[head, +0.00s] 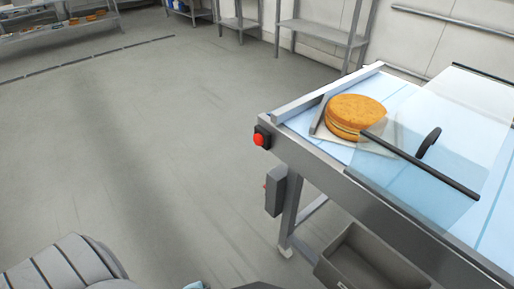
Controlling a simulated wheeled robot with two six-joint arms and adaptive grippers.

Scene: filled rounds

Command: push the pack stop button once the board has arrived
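A round golden-brown filled cake (352,116) sits on a pale square board (383,145) at the far left end of the blue belt (405,105). The board's left side is close to a metal strip near the end rail; I cannot tell whether they touch. A red button (259,140) in a black housing is on the near left corner of the conveyor frame, with nothing in front of it. No label on it is readable. Neither of my grippers is in view.
A clear panel with a black bar (420,166) covers part of the belt, right of the cake. A grey box (276,191) with a small red part is on the frame's leg. A grey bin (372,262) is below. Floor left of the conveyor is clear; shelves stand behind.

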